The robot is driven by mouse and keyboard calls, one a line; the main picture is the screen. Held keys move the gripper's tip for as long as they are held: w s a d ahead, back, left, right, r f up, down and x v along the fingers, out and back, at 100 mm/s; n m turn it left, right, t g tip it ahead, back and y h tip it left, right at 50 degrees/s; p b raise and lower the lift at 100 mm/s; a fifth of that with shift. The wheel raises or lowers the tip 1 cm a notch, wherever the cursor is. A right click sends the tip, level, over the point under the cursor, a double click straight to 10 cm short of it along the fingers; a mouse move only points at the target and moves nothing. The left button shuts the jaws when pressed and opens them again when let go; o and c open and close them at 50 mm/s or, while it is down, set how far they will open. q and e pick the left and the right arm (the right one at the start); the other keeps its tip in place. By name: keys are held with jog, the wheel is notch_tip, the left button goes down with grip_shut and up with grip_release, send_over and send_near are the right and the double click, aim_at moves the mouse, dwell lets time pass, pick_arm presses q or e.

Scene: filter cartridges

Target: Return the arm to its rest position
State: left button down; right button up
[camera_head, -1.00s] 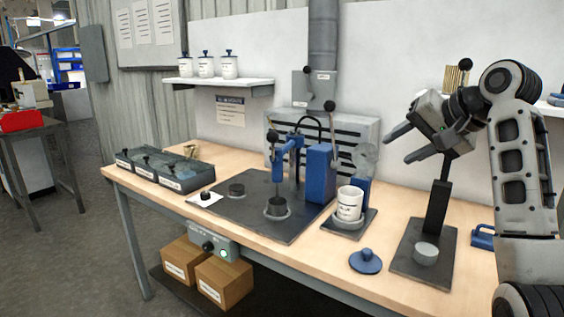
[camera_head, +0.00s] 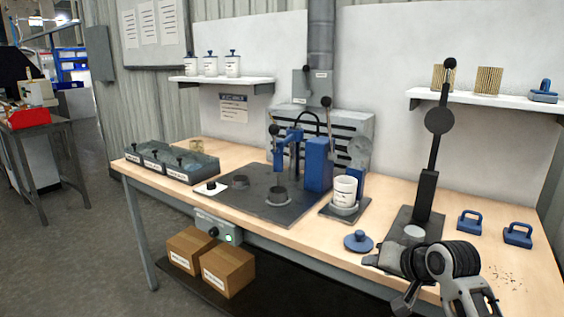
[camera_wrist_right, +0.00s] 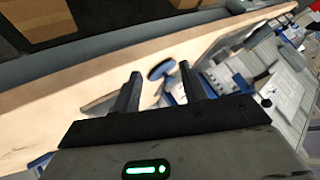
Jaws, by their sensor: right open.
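My right gripper (camera_head: 388,283) is low at the front right of the workbench (camera_head: 300,243), near the table's front edge and in front of the black stand (camera_head: 427,200). It is open and empty. In the right wrist view its two dark fingers (camera_wrist_right: 158,88) are apart with nothing between them but the bench and a blue lid beyond. The blue lid (camera_head: 358,241) lies on the bench left of the gripper, and it also shows in the right wrist view (camera_wrist_right: 161,69). My left gripper is in neither view.
A white cup (camera_head: 345,190) stands on a small dark base right of the blue press (camera_head: 318,165). Two blue handled pieces (camera_head: 517,235) lie at the right. Dark bins (camera_head: 170,163) sit at the left. Boxes (camera_head: 228,270) are under the bench. A shelf (camera_head: 485,102) hangs at the right.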

jog(key=s+a+f+n, duration=0.3)
jog(key=s+f, duration=1)
jog(key=f, duration=0.1)
jog(key=s+a+f+n, duration=0.1)
jog(key=s+a, duration=0.1)
jog(key=s, duration=0.5)
jog(key=s+a+f+n+t, duration=0.1)
jog(key=s+a+f, duration=0.1)
jog(key=s, duration=0.6)
jog(key=shift+s, duration=0.2)
